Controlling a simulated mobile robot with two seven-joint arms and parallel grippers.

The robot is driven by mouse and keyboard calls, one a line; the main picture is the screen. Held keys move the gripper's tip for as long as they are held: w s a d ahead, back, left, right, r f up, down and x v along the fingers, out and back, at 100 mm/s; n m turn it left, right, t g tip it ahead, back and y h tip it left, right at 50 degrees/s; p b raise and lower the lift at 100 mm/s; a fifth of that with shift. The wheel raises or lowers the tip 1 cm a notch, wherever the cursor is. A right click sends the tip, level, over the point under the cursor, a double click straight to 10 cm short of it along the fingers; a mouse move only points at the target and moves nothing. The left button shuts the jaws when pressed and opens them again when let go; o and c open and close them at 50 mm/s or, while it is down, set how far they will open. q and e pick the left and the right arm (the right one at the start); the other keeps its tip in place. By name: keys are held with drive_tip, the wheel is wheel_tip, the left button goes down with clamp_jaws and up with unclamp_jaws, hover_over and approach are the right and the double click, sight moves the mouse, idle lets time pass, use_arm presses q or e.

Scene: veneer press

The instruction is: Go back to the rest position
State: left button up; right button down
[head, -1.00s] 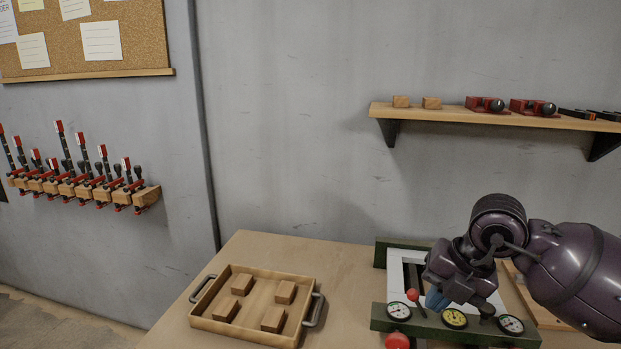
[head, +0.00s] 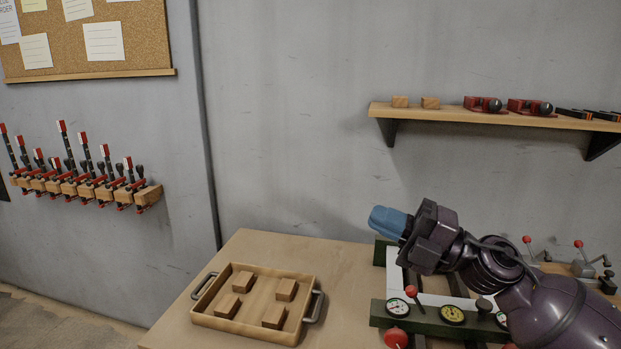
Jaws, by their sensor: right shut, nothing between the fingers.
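My right gripper (head: 386,221) has blue fingertips. They are shut with nothing between them and point left, raised above the back left part of the veneer press (head: 440,318). The press has green bars, a white panel, round gauges and red knobs. My right arm comes in from the lower right and hides much of the press. My left gripper is not in view.
A wooden tray (head: 208,322) with several wooden blocks and metal handles sits on the table (head: 270,245) left of the press. A wall shelf (head: 480,115) holds blocks and clamps. More clamps (head: 85,188) hang on the left wall. Bare table lies between tray and press.

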drive_tip(key=w+d+f+m+t+h, duration=0.1)
drive_tip(key=d+f+m+t+h, duration=0.45)
drive_tip(key=f+m+h, duration=0.45)
drive_tip(key=w+d+f+m+t+h, duration=0.1)
drive_tip(key=d+f+m+t+h, duration=0.5)
drive_tip(key=f+m, duration=0.7)
drive_tip(key=s+d+f+m+g+h, duration=0.2)
drive_tip(key=s+f+m+g, duration=0.1)
drive_tip(key=s+f, duration=0.8)
drive_tip(key=s+d+f+m+g+h, duration=0.2)
drive_tip(key=s+d+f+m+g, duration=0.1)
drive_tip(key=s+f, duration=0.8)
drive_tip(key=m+g, duration=0.1)
drive_tip(key=m, duration=0.1)
drive_tip(key=shift+s+f+m, duration=0.3)
drive_tip(key=shift+f+m, duration=0.1)
